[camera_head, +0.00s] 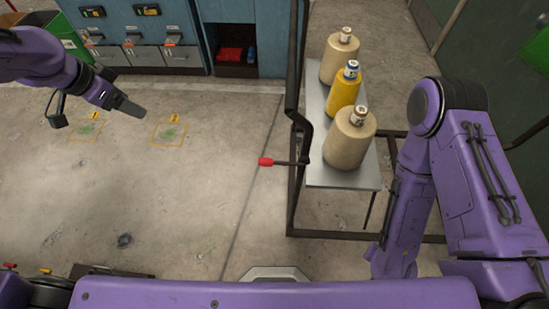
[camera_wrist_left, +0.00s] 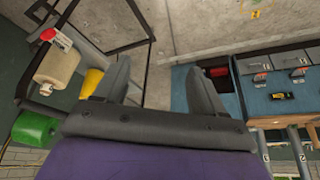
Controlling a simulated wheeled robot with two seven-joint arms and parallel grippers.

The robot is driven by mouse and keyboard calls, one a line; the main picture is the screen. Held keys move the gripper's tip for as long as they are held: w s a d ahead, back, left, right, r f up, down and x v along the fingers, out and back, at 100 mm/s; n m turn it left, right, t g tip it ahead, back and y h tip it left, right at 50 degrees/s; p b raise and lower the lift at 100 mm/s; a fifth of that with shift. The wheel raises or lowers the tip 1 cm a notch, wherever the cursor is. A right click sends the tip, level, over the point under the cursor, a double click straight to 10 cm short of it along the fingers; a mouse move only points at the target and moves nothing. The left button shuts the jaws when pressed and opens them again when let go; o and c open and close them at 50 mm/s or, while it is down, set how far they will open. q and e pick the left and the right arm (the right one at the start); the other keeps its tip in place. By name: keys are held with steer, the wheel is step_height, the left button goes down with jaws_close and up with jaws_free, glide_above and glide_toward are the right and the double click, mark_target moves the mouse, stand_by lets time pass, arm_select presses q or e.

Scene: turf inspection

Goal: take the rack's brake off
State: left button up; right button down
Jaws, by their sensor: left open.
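The rack (camera_head: 345,180) is a dark metal frame with a grey shelf, standing right of centre in the head view. A short dark lever with a red tip (camera_head: 265,161) sticks out leftward from its near left upright; it looks like the brake lever. My left gripper (camera_head: 128,105) is open and empty, well to the left of the lever and apart from it. In the left wrist view its two fingers (camera_wrist_left: 157,68) are spread with nothing between them. Part of the rack's frame (camera_wrist_left: 112,48) shows there too. My right arm is beside the rack; its gripper is not visible.
Blue cabinets (camera_head: 240,12) and grey drawers (camera_head: 145,56) line the back. Floor markings (camera_head: 169,132) lie below my left gripper. The floor left of the rack is clear.

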arm_select(q)
steer(key=shift+s+d+f+m, duration=0.1)
steer(key=shift+s+f+m, duration=0.05)
steer(key=shift+m, duration=0.25)
steer(key=shift+s, duration=0.1)
